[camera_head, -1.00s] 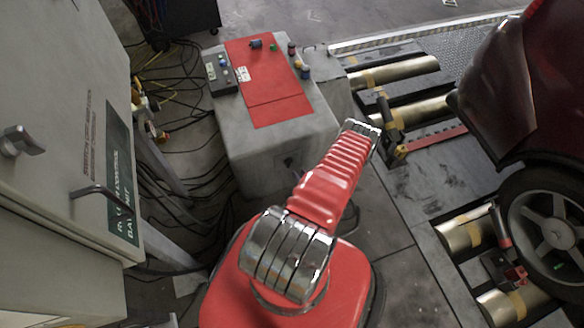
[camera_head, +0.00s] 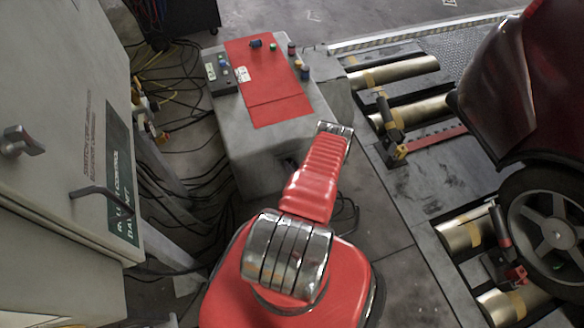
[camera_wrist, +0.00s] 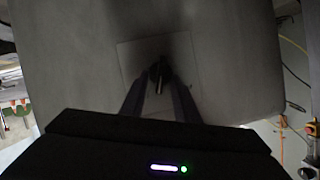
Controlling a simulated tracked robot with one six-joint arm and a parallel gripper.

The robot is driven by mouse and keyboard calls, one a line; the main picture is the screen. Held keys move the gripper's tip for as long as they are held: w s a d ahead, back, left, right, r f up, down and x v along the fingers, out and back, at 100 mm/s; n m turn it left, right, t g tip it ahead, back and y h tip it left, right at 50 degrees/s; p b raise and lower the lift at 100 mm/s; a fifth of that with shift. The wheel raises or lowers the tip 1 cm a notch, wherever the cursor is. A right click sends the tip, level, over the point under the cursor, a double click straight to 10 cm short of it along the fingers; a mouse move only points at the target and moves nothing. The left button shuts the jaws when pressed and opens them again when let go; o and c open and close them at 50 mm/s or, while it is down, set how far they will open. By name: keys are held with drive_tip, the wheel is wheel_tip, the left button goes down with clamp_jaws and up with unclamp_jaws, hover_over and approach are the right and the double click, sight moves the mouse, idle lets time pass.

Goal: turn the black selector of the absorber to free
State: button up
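The absorber is a grey box (camera_head: 262,160) with a red top panel, standing left of the rollers. In the wrist view its grey face (camera_wrist: 85,60) fills most of the picture, with a lighter square plate (camera_wrist: 130,55) in the middle. A small dark selector (camera_wrist: 158,72) shows on this plate, in shadow; its pointing direction is unclear. My gripper (camera_wrist: 158,80) faces the plate, with one dark finger on each side of the selector. Whether the fingers touch it is too dark to tell. In the head view my gripper is hidden behind my red arm.
Buttons and knobs (camera_head: 273,47) sit on the box's top, with a small control box (camera_head: 220,72) at its left edge. A grey cabinet (camera_head: 60,130) stands at the left. Cables (camera_head: 200,170) lie between them. Rollers (camera_head: 395,72) and a red car (camera_head: 515,90) are at the right.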

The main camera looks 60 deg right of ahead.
clamp_jaws()
